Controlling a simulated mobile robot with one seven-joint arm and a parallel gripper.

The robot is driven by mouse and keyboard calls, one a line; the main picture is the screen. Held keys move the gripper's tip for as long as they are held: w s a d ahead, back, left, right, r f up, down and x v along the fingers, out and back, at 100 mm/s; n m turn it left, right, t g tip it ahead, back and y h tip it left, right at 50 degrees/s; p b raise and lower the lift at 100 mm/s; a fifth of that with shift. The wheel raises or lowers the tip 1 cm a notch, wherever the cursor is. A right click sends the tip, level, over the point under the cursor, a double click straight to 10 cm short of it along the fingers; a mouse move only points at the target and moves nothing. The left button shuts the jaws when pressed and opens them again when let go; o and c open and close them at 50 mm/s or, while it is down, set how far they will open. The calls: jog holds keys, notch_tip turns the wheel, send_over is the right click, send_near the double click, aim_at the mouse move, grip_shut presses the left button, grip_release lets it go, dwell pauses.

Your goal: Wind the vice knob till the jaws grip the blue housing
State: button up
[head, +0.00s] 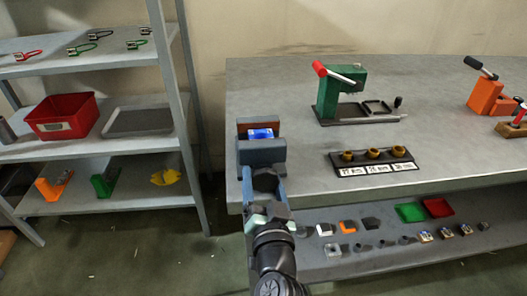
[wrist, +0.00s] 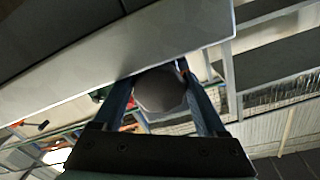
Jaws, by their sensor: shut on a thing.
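The vice (head: 262,151) stands at the left front edge of the workbench, with a blue-grey front jaw and a brown-red rear jaw. The blue housing (head: 260,133) sits between the jaws, its top showing. Whether both jaws touch it I cannot tell. My gripper (head: 265,178) is at the front of the vice, shut on its knob. In the wrist view the grey, round, faceted knob (wrist: 160,90) lies between the two fingers of my gripper (wrist: 159,84). The front jaw hides the housing's lower part.
On the workbench (head: 290,95) stand a green press (head: 340,92), a labelled tray with brass-coloured pieces (head: 372,168) and an orange device (head: 487,97). Small parts lie on the shelf below. A shelving rack with a red bin (head: 63,117) is at left. The bench beside the vice is clear.

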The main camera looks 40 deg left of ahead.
aim_at(265, 187)
jog(key=shift+w+d+r+m+t, duration=0.1)
jog(key=shift+r+m+t, duration=0.2)
jog(key=shift+r+m, duration=0.15)
dwell(1.1)
jog(key=o, duration=1)
jog(key=shift+o, duration=1.4)
jog(key=shift+f+n, duration=0.2)
jog(key=shift+n, duration=0.05)
jog(key=shift+s+d+f, duration=0.35)
jog(key=shift+d+f, duration=0.2)
jog(key=shift+f, duration=0.15)
jog(key=shift+s+d+r+b, duration=0.2)
jog(key=shift+s+d+r, duration=0.05)
jog(key=shift+s+d, duration=0.25)
jog(key=shift+s+d+r+b, duration=0.2)
jog(key=shift+s+d+r, duration=0.05)
jog(key=shift+s+d, duration=0.4)
jog(key=shift+d, duration=0.1)
jog(key=shift+s+d+f, duration=0.15)
jog(key=shift+s+f, duration=0.05)
jog(key=shift+f, duration=0.1)
jog(key=shift+s+d+r+b, duration=0.15)
jog(key=shift+s+d+b, duration=0.25)
jog(key=shift+s+d, duration=0.15)
jog(key=shift+b+v, duration=1.6)
jog(key=shift+v, duration=2.5)
